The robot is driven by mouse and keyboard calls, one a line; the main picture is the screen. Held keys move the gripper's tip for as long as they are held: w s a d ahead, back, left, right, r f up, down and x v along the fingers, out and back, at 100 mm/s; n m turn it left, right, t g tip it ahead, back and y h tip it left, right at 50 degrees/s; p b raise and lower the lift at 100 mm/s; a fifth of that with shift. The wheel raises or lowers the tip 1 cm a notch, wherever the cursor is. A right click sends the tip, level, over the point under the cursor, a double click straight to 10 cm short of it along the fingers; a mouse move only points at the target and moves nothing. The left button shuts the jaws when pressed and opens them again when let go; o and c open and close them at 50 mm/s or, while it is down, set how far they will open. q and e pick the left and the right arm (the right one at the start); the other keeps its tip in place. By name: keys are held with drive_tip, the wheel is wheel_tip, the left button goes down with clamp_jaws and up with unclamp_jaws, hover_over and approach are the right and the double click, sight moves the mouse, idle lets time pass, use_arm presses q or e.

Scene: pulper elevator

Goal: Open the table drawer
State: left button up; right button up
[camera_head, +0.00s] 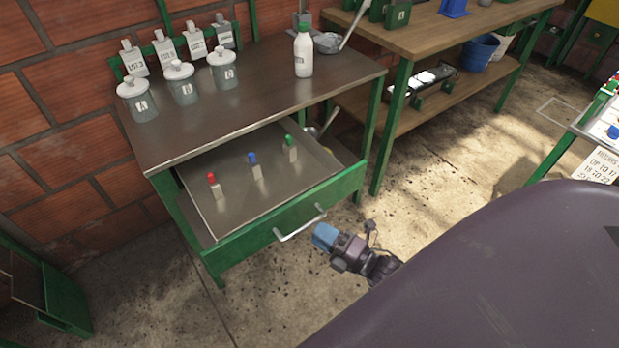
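The table drawer (290,219) has a green front and stands pulled out from under the metal-topped table (255,95). A pale bar handle (300,223) is on the drawer front. My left gripper is not in view.
Lidded jars (183,88), label stands (165,52) and a white bottle (303,54) stand on the table. A wooden workbench (430,32) is at the back right. A green frame (55,300) is at the lower left. The floor before the drawer is clear.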

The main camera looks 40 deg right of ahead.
drive_tip(key=v, duration=0.6)
drive_tip(key=shift+s, duration=0.15)
idle(0.4)
drive_tip(key=s+a+r+m+g+h+p, duration=0.2)
drive_tip(key=s+m+g+h, duration=0.5)
drive_tip(key=m, duration=1.5)
drive_tip(key=shift+a+h+p, duration=0.15)
drive_tip(key=shift+h+p, duration=0.25)
drive_tip(key=shift+p, duration=0.35)
drive_tip(key=shift+r, duration=0.1)
